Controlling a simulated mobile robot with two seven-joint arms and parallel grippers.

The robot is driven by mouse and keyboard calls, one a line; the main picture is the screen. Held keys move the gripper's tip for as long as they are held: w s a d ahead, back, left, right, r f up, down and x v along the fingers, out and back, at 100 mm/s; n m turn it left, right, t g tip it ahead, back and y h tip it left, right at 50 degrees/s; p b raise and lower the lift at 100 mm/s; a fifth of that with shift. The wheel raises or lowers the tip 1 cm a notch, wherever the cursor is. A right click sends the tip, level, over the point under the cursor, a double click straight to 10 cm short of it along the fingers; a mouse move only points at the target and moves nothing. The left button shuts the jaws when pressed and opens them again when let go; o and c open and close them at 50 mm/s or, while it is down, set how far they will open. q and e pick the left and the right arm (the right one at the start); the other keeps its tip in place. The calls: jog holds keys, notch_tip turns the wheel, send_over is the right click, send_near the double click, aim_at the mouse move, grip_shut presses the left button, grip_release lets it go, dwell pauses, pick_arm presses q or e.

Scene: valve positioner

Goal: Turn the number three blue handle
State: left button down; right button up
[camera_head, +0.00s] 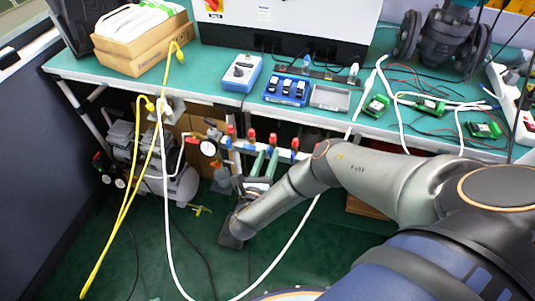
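Below the bench, a pipe manifold (240,146) carries several red caps in a row, with blue handles beneath them. The blue handles are small and partly hidden, and I see no numbers on them. My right arm comes in from the right and folds back at the wrist, low in front of the manifold. My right gripper (262,182) is just below the middle of the manifold, partly behind my forearm. Two pale green bars rise from there to the handles; whether they are fingers or pipes, and whether anything is gripped, I cannot tell. My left gripper is not in view.
The green bench (215,85) holds a blue-and-white device (242,73), a blue switch box (287,89) and circuit boards (428,106). A compressor (175,180) stands left of the manifold. White and yellow (122,215) hoses hang down to the green floor.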

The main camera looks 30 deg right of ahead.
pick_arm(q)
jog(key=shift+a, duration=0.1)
pick_arm(e)
grip_shut()
dwell(0.4)
